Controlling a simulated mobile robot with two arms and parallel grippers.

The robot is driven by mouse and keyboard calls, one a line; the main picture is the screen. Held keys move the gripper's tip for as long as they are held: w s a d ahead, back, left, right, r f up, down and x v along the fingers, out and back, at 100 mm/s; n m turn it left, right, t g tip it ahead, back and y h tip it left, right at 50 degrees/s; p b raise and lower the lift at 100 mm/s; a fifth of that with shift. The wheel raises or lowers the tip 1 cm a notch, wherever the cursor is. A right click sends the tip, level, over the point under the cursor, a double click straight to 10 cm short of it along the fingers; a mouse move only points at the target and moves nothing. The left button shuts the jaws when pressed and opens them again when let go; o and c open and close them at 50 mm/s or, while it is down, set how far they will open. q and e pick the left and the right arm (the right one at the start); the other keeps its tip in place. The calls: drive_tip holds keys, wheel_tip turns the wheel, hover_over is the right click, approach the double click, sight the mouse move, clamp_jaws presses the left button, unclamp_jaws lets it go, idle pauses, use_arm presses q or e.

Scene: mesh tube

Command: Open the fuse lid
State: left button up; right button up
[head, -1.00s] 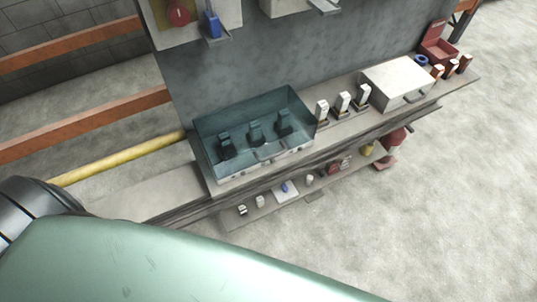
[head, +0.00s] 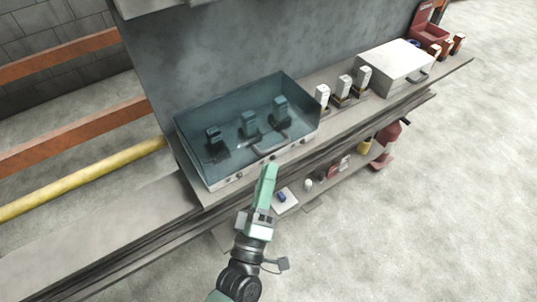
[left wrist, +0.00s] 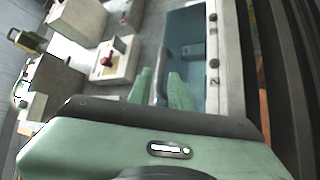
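The fuse box is a pale tray on the bench with a see-through teal lid (head: 190,130) over several dark fuses (head: 249,124). The lid appears closed, with a grey handle (head: 270,149) at its front. The teal box also shows in the left wrist view (left wrist: 197,45), beside a pale front strip with numbers. My right gripper is not in view.
Several white-topped fuses (head: 343,87) stand right of the box, then a white case (head: 395,67) with a handle. A red open box (head: 428,32) is at the far right. A lower shelf (head: 318,196) holds small items. A grey wall panel (head: 260,40) rises behind.

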sight(253, 127)
use_arm(q)
drive_tip(key=x, duration=0.5)
clamp_jaws()
idle(1.4)
